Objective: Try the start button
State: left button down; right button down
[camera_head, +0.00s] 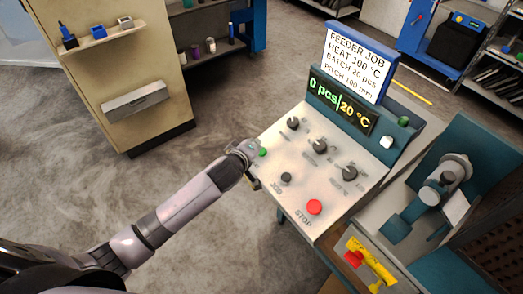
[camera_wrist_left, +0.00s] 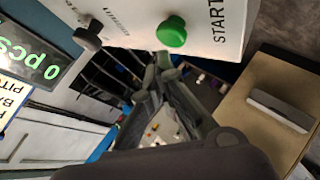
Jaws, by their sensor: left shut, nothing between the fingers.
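The green start button (camera_head: 263,152) sits at the left edge of the pale control panel (camera_head: 322,221). In the left wrist view the green button (camera_wrist_left: 172,32) stands out from the panel beside the word START. My left gripper (camera_head: 250,153) is shut and empty at the panel's left edge, close to the button. The left wrist view shows its fingers (camera_wrist_left: 158,80) just below the button there; I cannot tell whether they touch it. The display (camera_head: 342,105) reads 0 pcs and 20 °C. My right gripper is out of view.
The panel also carries several black knobs, a black JOG button (camera_head: 286,177) and a red STOP button (camera_head: 314,207). A job sign (camera_head: 357,62) stands above the display. A teal machine (camera_head: 440,195) is at the right. A beige cabinet (camera_head: 110,75) stands at the back left; the floor between is clear.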

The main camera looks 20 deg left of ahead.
pick_arm(q)
jog(key=shift+f, duration=0.1)
jog(key=shift+w+d+f, duration=0.1)
jog(key=shift+f, duration=0.2)
jog(key=shift+w+f+b, duration=0.1)
jog(key=shift+f+b, duration=0.45)
jog(key=shift+b, duration=0.1)
dwell(0.9)
jog(key=shift+r, duration=0.1)
jog(key=shift+s+r+p, duration=0.2)
jog(key=shift+r+p, duration=0.65)
jog(key=shift+p, duration=0.2)
jog(key=r+p, duration=0.3)
jog(key=s+a+r+p, duration=0.1)
jog(key=p, duration=0.1)
jog(key=shift+s+r, duration=0.1)
jog(key=shift+r, duration=0.3)
